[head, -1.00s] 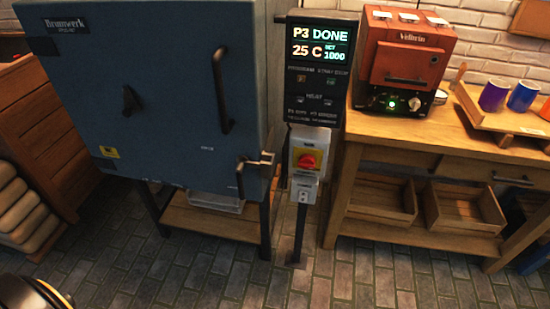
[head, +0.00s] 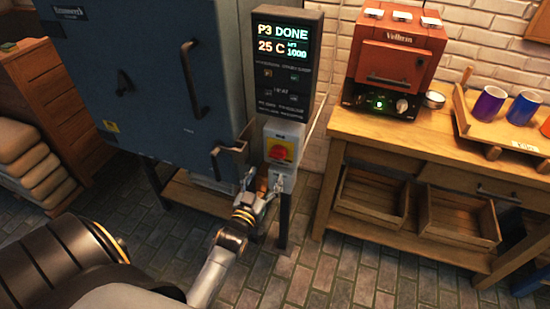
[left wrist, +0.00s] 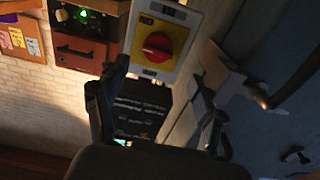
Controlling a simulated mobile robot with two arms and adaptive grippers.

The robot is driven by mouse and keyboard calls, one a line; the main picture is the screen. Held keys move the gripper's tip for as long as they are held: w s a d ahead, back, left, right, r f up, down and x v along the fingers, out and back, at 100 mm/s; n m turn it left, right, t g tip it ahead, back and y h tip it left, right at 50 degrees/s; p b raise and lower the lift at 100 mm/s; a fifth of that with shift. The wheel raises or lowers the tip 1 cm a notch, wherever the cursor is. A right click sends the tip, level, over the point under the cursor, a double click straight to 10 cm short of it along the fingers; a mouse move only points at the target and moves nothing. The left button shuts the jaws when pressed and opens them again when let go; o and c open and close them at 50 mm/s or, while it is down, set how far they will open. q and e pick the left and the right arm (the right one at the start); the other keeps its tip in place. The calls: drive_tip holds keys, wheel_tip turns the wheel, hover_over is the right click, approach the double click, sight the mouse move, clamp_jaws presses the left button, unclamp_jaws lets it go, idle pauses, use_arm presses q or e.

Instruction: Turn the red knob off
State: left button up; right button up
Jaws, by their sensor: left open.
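The red knob (head: 278,153) sits on a yellow plate on a grey switch box (head: 284,136), below the kiln's control panel (head: 285,65). In the left wrist view the red knob (left wrist: 157,47) is at top centre, on its yellow plate. My left gripper (head: 262,184) is open and empty, just below and in front of the switch box. In the left wrist view its two fingers (left wrist: 160,100) stand apart, with the knob beyond and above the gap. I cannot tell the exact distance to the knob. My right gripper is not in view.
The blue kiln (head: 150,75) stands at left, its door handle and latch (head: 228,155) close beside my left gripper. A wooden table (head: 400,133) at right holds a red small oven (head: 397,60) and a rack with mugs (head: 488,103). The brick floor in front is open.

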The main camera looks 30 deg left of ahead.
sight(276, 159)
use_arm(q)
drive_tip(key=x, duration=0.4)
drive_tip(key=shift+w+d+r, duration=0.1)
drive_tip(key=shift+x, duration=2.25)
drive_tip(key=shift+d, duration=0.15)
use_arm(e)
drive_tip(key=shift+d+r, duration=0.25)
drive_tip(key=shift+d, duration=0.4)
use_arm(q)
drive_tip(key=c, duration=1.1)
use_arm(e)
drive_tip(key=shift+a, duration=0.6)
